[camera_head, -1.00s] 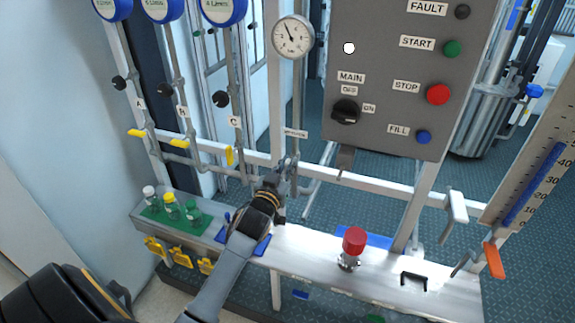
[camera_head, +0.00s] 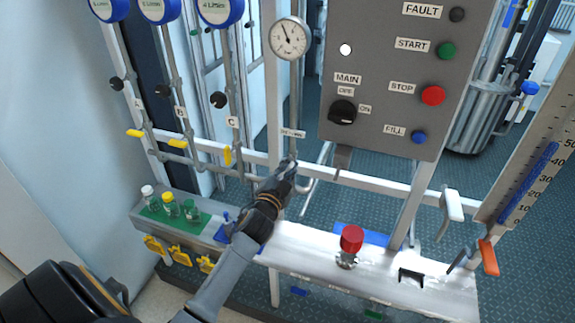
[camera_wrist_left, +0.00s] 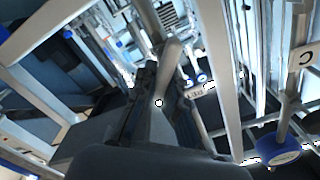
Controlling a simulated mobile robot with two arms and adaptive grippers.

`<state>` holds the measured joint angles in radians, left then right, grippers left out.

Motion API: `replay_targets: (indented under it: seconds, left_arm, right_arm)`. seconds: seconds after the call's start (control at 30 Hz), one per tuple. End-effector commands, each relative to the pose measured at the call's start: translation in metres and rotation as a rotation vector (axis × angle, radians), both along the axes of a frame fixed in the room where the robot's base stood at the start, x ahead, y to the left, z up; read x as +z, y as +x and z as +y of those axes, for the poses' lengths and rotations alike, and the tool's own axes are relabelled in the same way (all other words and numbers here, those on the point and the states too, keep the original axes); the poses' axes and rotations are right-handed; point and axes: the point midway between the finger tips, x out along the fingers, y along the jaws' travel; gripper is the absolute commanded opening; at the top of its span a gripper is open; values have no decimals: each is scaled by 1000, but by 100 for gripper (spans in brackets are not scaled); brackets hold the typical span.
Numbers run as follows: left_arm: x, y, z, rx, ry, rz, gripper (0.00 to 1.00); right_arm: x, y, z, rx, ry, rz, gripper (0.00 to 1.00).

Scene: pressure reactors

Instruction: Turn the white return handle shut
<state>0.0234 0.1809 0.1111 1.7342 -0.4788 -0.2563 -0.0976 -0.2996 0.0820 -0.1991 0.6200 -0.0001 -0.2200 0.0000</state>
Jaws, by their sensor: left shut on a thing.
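My left gripper (camera_head: 290,168) reaches in at the pipe below the gauge, just under a small label (camera_head: 293,133) too blurred to read here. In the left wrist view its dark fingers (camera_wrist_left: 160,98) are shut on a pale bar, which I take for the white return handle (camera_wrist_left: 171,58). A label starting with "RET" (camera_wrist_left: 195,93) shows beside it. In the head view the gripper hides most of this handle, so its exact angle cannot be told. My right gripper is not in view.
A control panel (camera_head: 380,60) stands just right of the gripper. Yellow handles (camera_head: 178,143) are at the left. Another white handle (camera_head: 452,206) and an orange handle (camera_head: 488,258) are at the right. Below is a metal shelf (camera_head: 300,245) with a red knob (camera_head: 351,239).

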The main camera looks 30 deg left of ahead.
Motion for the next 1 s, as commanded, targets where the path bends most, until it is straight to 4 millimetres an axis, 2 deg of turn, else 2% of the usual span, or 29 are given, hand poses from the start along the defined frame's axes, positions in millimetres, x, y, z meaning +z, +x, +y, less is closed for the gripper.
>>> replay_targets:
  seconds: [0.6,1.0]
  left_arm:
    - [-8,1,-5,-1,553,133,0]
    - [-12,1,-5,-2,772,186,0]
  right_arm:
    - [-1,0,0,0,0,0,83]
    - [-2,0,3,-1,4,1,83]
